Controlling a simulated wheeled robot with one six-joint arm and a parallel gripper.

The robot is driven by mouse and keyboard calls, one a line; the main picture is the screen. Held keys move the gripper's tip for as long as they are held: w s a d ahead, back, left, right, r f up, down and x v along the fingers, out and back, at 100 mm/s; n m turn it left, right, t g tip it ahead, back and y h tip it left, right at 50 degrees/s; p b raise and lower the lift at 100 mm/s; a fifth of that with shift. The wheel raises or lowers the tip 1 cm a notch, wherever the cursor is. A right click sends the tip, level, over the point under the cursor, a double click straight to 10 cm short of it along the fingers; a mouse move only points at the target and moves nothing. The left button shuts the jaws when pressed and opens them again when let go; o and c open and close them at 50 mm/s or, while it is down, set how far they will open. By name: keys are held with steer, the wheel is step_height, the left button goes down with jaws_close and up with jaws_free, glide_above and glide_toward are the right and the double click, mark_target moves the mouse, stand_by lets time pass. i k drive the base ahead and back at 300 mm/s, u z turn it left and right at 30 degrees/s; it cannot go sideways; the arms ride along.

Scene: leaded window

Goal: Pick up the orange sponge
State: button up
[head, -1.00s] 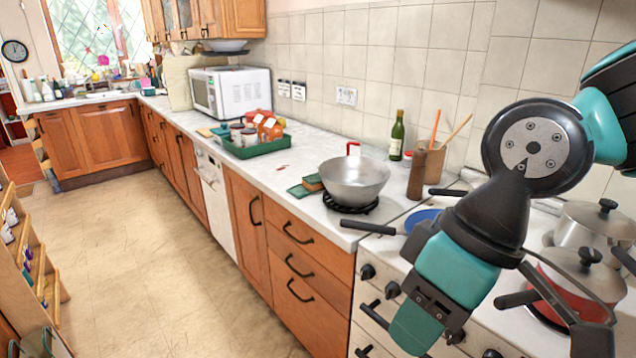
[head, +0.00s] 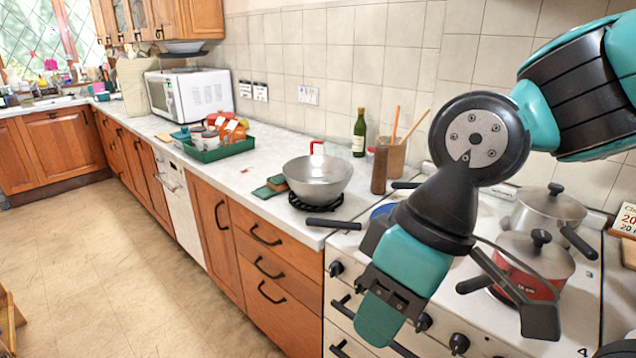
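My teal and black arm hangs at the right, in front of the cooker. The fingers cannot be made out clearly, and I see nothing held.
A green tray (head: 222,153) with jars and orange items stands behind the sponge. A wooden pepper mill (head: 379,171), a green bottle (head: 359,134), a red pot (head: 528,283) and a steel pot (head: 548,213) stand nearby.

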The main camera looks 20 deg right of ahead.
mark_target(277, 183)
steer(key=k, duration=0.65)
steer(key=u, duration=0.6)
steer(key=i, duration=0.75)
steer(key=u, duration=0.5)
steer(key=i, duration=1.45)
steer(key=z, duration=1)
steer(key=i, duration=0.4)
steer(key=z, duration=0.4)
